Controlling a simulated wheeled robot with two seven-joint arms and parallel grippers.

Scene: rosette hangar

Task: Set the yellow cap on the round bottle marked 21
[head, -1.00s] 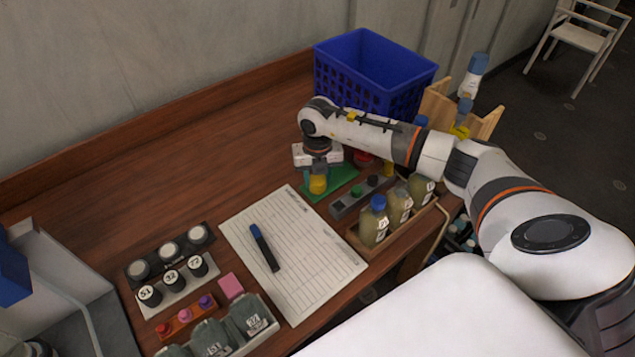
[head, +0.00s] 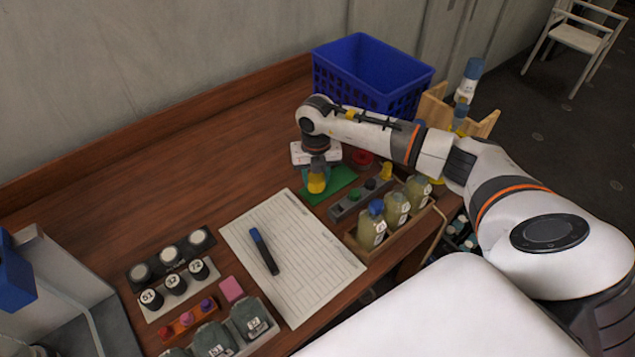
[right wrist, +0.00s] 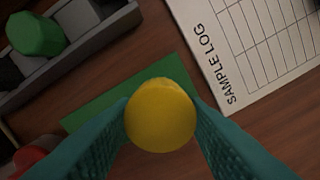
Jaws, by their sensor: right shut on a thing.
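My right gripper (head: 316,186) is shut on the yellow cap (head: 317,182), held over or near the green mat (head: 338,184). In the right wrist view the round yellow cap (right wrist: 160,115) sits between the two teal fingers, with the green mat (right wrist: 130,85) behind it. Round bottles with yellowish contents stand in a wooden rack (head: 403,242) on the right. The nearest bottle (head: 372,230) has a blue cap; the middle bottle (head: 396,208) and far bottle (head: 418,188) show no coloured cap. Their label numbers are too small to read surely. My left gripper is not in view.
A grey cap tray (head: 345,209) with a green cap lies between mat and rack. A red round thing (head: 361,159) and a blue crate (head: 365,75) are behind. A paper sheet (head: 300,250) with a marker (head: 264,251) lies in front; black jars (head: 175,283) stand left.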

